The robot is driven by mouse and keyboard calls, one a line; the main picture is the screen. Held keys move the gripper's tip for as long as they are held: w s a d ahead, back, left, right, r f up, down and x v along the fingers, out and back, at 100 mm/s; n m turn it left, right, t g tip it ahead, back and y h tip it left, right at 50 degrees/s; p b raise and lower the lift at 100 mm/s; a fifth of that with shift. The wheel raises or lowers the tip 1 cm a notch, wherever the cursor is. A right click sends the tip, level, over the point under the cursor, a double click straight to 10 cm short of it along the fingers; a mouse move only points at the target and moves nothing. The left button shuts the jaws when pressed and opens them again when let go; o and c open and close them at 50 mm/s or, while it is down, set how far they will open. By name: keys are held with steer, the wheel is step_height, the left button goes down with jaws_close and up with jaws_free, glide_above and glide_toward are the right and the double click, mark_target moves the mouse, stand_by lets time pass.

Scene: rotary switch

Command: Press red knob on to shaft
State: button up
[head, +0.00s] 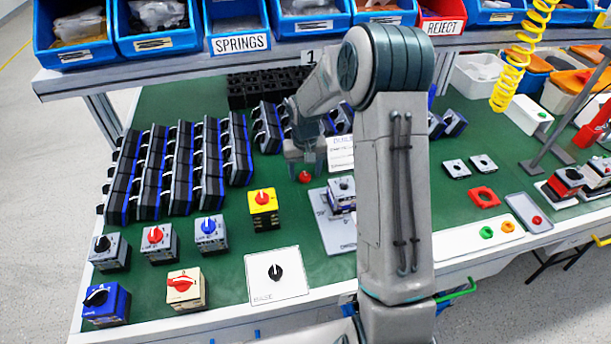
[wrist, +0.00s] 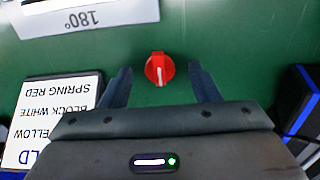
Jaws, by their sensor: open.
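A loose red knob (head: 305,177) with a white pointer mark lies on the green mat. In the wrist view the red knob (wrist: 159,69) sits between my two finger tips, with a gap on both sides. My gripper (head: 306,161) is open and empty, pointing down just behind and above the knob; it also shows in the wrist view (wrist: 160,82). A grey-topped switch unit (head: 342,187) stands on a grey marked plate (head: 327,222) to the right of the knob. Its shaft is too small to make out, and my arm partly hides that area.
Rows of black-blue switch bodies (head: 165,170) stand to the left. A yellow switch (head: 263,204) and a white base plate (head: 291,289) are nearer. A printed build card (head: 341,158) lies close on the right; the wrist view shows a card (wrist: 50,115) beside a finger.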

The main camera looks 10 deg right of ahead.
steer(key=shift+f, duration=0.2)
steer(key=c, duration=1.1)
steer(key=shift+o, duration=0.2)
steer(key=shift+r, duration=0.1)
